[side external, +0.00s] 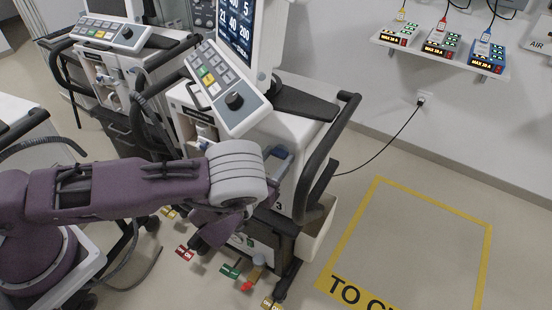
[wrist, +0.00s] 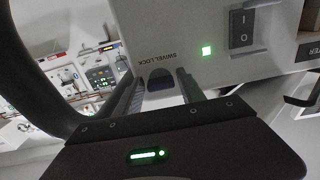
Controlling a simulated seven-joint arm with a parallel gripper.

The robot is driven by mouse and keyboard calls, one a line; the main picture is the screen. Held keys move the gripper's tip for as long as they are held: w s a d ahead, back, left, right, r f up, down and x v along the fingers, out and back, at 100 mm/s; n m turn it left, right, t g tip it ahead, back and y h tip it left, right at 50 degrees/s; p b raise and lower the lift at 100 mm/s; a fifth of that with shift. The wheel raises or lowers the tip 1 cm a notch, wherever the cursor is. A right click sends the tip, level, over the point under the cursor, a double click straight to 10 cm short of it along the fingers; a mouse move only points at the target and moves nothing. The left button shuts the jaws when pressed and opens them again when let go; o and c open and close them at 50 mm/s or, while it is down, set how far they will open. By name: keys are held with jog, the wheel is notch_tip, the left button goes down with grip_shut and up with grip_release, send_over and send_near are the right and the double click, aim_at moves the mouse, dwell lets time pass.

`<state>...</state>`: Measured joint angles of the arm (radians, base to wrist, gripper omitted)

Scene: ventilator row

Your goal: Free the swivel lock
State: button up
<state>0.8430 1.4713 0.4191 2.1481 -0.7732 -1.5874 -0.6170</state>
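The swivel lock is a dark, rounded tab (wrist: 160,79) on the pale housing of the ventilator, under printed SWIVEL LOCK lettering that appears upside down in the wrist view. My gripper (wrist: 162,97) is open, with one grey finger on each side of the tab. I cannot tell whether either finger touches it. Nothing else shows between the fingers. In the side view the ventilator (side external: 316,130) stands behind my wrist. There my arm hides the lock and the fingertips cannot be made out.
A black handle (side external: 325,140) runs along the ventilator's side. Red (side external: 184,253) and green (side external: 230,269) pedals are near the floor. The yellow-taped floor area (side external: 378,182) at right is clear.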

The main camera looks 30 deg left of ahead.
grip_shut()
jog(key=shift+m, duration=0.4)
jog(key=m, duration=0.8)
jog(key=shift+a+m, duration=0.15)
jog(key=shift+m, duration=0.15)
jog(key=m, duration=0.4)
jog(key=shift+r, duration=0.15)
jog(key=shift+a+m, duration=0.1)
jog(key=shift+m, duration=2)
jog(key=shift+r+m, duration=0.1)
jog(key=shift+m, duration=0.2)
